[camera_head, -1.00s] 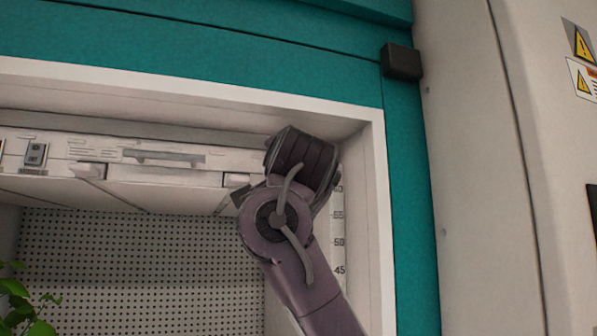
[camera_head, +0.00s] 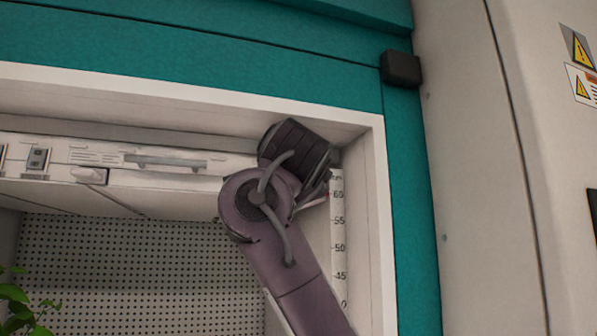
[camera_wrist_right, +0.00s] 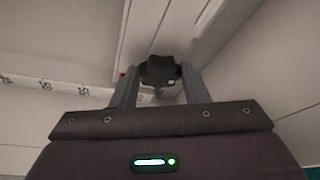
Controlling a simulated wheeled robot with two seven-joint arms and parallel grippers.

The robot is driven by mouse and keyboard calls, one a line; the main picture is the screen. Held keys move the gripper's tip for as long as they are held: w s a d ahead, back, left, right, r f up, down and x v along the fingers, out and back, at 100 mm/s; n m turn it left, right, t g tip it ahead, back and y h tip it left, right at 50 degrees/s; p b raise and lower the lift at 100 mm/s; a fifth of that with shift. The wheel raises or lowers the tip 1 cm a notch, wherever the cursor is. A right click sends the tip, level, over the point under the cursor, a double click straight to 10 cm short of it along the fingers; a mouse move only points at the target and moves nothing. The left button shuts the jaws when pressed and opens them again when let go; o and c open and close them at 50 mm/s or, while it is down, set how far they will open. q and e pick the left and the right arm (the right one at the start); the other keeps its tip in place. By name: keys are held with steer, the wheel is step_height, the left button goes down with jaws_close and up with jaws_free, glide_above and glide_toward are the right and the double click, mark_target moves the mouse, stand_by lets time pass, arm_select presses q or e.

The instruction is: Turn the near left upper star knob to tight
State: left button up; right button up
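A black star knob (camera_wrist_right: 161,71) shows in the right wrist view, up near the corner under a pale panel. My right gripper (camera_wrist_right: 160,76) has its two grey fingers apart, one on each side of the knob. The gaps beside the knob are very small, and I cannot tell whether the fingers press on it. In the head view my right gripper (camera_head: 321,187) is at the upper right inside corner of the chamber opening, and the wrist hides the knob there. My left gripper is not in view.
A scale strip (camera_head: 338,240) runs down the right inner wall, close to my wrist. The white frame (camera_head: 376,200) bounds the opening. A pale overhead panel (camera_head: 150,178) and a perforated back wall (camera_head: 130,260) lie left. Green leaves (camera_head: 15,300) show at lower left.

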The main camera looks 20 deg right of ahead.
steer(key=o, duration=0.4)
steer(key=b+v, duration=0.6)
steer(key=v, duration=0.2)
steer(key=shift+w, duration=0.1)
stand_by(0.4)
